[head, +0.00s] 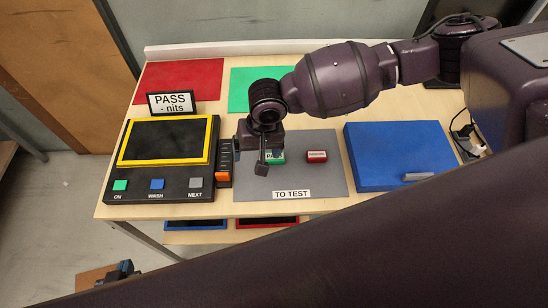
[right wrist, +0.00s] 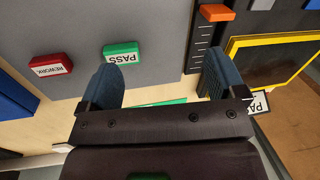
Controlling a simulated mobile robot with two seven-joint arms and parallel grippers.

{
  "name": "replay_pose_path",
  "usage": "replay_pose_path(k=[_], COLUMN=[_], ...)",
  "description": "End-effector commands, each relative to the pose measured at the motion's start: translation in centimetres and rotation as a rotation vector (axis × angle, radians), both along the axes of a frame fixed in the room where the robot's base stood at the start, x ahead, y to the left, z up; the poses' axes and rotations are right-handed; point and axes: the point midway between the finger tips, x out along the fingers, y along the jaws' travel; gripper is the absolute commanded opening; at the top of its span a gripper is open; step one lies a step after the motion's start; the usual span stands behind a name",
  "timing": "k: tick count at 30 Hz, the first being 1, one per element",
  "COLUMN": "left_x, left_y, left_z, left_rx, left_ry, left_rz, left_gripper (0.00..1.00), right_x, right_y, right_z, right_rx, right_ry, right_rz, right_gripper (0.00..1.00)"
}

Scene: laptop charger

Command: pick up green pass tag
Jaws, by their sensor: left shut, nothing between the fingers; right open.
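The green PASS tag (head: 276,157) lies on the grey TO TEST mat (head: 325,180), partly hidden by my right gripper in the head view. My right gripper (head: 258,160) is over the mat beside the tag. In the right wrist view its two blue-padded fingers (right wrist: 160,75) are spread with nothing between them, and the tag lies just beyond the left finger's tip. My left gripper (head: 121,271) is shut and empty at the lower left, away from the table.
A red REWORK tag (head: 317,156) lies right of the green tag. A yellow-framed device (head: 160,190) with an orange slider (head: 223,176) stands left, a blue case (head: 395,155) right. Red (head: 180,80) and green (head: 240,92) mats lie behind, with a PASS sign (head: 172,103).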

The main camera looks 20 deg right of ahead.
Motion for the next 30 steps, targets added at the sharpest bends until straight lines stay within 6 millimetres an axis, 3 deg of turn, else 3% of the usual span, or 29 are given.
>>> replay_pose_path(k=[3, 9, 14, 21, 30], left_x=[-0.1, -0.4, -0.7, -0.9, -0.7], left_y=[0.0, 0.0, 0.0, 0.0, 0.0], left_z=[-0.5, -0.9, -1.3, -2.2, -2.7], left_rx=[0.0, 0.0, 0.0, 0.0, -0.001], left_ry=[0.005, 0.011, 0.017, 0.027, 0.028], left_rz=[0.0, 0.001, 0.002, 0.002, 0.0], left_gripper=[0.0, 0.0, 0.0, 0.0, 0.0], right_x=[1.4, 2.1, 2.2, 2.2, 2.4], right_y=[-2.7, -4.9, -5.1, -5.1, -5.2], right_z=[0.6, 1.3, 0.3, -3.2, -5.9], right_rx=[-0.097, -0.173, -0.182, -0.181, -0.18], right_ry=[0.019, 0.038, 0.042, 0.042, 0.04], right_rz=[-0.082, -0.162, -0.171, -0.168, -0.168], right_gripper=[0.89, 0.89, 0.89, 0.89, 0.89])
